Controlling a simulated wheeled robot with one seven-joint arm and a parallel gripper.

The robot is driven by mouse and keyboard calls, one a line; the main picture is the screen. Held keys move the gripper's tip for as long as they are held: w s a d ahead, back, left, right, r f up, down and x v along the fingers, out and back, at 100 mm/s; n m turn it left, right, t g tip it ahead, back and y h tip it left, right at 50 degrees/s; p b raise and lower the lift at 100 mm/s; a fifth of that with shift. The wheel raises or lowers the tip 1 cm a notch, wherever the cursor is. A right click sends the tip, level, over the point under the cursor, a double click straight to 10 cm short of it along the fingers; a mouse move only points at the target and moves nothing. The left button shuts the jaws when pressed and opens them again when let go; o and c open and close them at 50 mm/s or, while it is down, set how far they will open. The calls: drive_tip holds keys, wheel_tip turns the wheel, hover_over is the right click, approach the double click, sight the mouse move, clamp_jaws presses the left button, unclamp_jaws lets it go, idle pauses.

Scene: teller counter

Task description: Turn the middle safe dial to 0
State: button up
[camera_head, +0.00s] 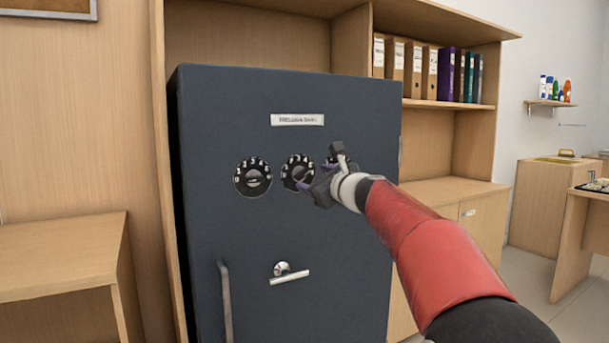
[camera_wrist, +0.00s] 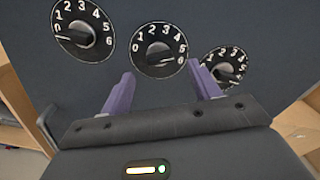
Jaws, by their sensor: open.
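The middle safe dial (camera_head: 298,173) is a round black dial with white numbers and a dark centre knob on the front of the dark blue safe (camera_head: 240,240). In the wrist view the middle dial (camera_wrist: 160,50) shows 0 at lower left and 6 at lower right; I cannot read its pointer surely. My gripper (camera_head: 309,186) is open, just in front of the lower right of this dial. In the wrist view its purple fingers (camera_wrist: 160,70) are spread either side of the dial's lower part, with nothing between them; contact cannot be told.
The left dial (camera_head: 253,177) is clear; the right dial (camera_wrist: 225,66) is mostly hidden behind my gripper in the head view. Below are a lever handle (camera_head: 289,277) and a vertical bar handle (camera_head: 225,300). Shelves with binders (camera_head: 428,72) stand at right.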

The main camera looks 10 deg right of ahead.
sight(304, 174)
drive_tip(key=p+x, duration=0.1)
drive_tip(key=x, duration=0.5)
drive_tip(key=shift+p, duration=0.4)
drive_tip(key=c, duration=1)
